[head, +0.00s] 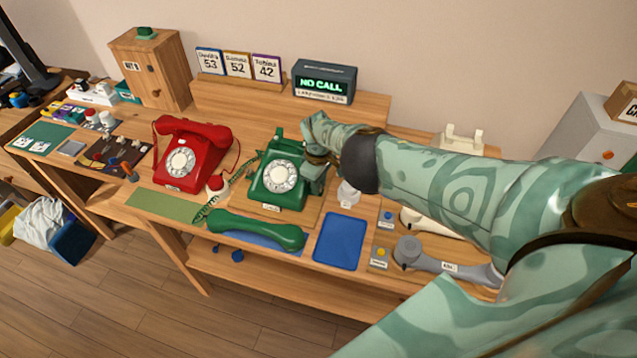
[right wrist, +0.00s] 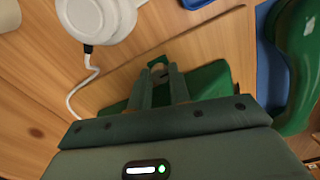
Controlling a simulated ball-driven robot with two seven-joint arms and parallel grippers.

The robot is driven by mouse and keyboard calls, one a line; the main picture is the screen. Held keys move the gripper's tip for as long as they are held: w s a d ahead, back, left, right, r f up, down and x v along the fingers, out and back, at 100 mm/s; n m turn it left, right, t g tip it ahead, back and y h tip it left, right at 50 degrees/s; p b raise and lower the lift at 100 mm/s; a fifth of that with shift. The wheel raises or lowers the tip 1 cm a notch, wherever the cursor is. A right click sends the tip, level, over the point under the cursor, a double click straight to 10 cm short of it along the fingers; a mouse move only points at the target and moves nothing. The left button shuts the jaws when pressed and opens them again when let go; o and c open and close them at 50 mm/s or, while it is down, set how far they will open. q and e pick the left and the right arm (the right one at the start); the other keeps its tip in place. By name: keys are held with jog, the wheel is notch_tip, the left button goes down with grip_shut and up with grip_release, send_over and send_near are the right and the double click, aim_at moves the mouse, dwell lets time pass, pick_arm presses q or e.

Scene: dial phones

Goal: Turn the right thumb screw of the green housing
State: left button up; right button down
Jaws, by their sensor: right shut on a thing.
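The green housing (head: 270,178) is a dial phone body with a white dial, standing on the wooden desk. My right gripper (head: 318,160) is at its right side, and my forearm covers the area behind it. My left gripper is not in view.
A red phone (head: 190,155) stands to the left. A blue mat (head: 340,240) lies bare at the front. A grey handset (head: 440,262) lies at the right. A "NO CALL" display (head: 323,83) stands behind. A white round object (right wrist: 98,18) with a cord is near my right gripper.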

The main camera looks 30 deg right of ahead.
dwell(0.4)
jog(key=c, duration=1.3)
grip_release()
notch_tip(320, 180, up, 16)
jog(key=p, duration=1.3)
jog(key=shift+r+p, duration=0.15)
jog(key=shift+p, duration=0.15)
jog(key=shift+a, duration=0.1)
